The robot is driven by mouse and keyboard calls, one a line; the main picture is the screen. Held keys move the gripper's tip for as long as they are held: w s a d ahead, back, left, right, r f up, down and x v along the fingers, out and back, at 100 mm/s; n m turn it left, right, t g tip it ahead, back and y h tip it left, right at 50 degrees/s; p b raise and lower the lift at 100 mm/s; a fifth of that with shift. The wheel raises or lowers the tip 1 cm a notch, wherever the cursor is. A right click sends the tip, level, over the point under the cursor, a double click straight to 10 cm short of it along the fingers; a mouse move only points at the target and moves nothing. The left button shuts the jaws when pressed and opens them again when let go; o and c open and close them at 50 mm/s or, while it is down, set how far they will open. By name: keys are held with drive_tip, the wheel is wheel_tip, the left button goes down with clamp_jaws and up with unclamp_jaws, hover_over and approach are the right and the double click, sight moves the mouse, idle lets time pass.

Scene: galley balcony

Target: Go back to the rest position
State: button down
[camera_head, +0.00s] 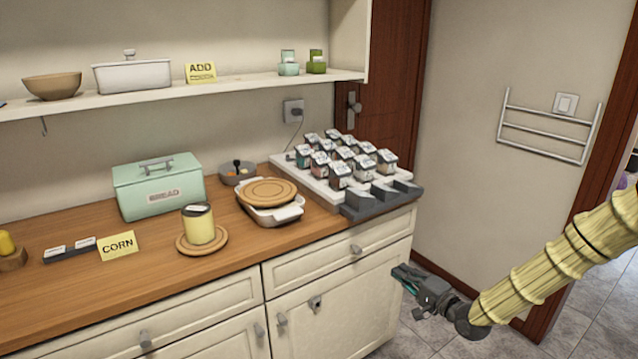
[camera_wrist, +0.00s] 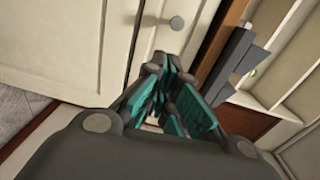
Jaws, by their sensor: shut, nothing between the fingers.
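My gripper (camera_head: 412,284) hangs to the right of the counter's front corner, in front of the cabinet's right side and below the countertop (camera_head: 165,266). It is shut and empty. My arm, in a pale ribbed cover, comes in from the right edge in the head view. In the wrist view the gripper (camera_wrist: 162,75) shows with its teal finger pads close together, and cream cabinet doors (camera_wrist: 75,40) lie beyond it.
A towel rail (camera_head: 545,133) is on the right wall.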

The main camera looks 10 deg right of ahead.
drive_tip(key=s+a+f+n+g+h+p, duration=0.25)
drive_tip(key=s+a+f+g, duration=0.2)
drive_tip(key=s+f, duration=0.45)
drive_tip(key=s+a+f+n+g+h+p, duration=0.1)
drive_tip(key=s+a+f+n+g+p, duration=0.2)
drive_tip(key=s+a+f, duration=0.55)
drive_tip(key=s+d+n+g+h+p, duration=0.1)
drive_tip(key=s+n+g, duration=0.1)
drive_tip(key=s, duration=0.8)
drive_tip(key=s+d+f+n+g+h+p, duration=0.1)
drive_tip(key=s+n+g+h+p, duration=0.1)
drive_tip(key=s, duration=0.8)
drive_tip(key=s+d+n+g+h+p, duration=0.1)
drive_tip(key=s+g, duration=0.3)
drive_tip(key=s, duration=0.7)
drive_tip(key=shift+d+f+n+h, duration=0.25)
drive_tip(key=shift+d+n+h, duration=0.1)
drive_tip(key=shift+d+n, duration=0.25)
drive_tip(key=shift+a, duration=0.1)
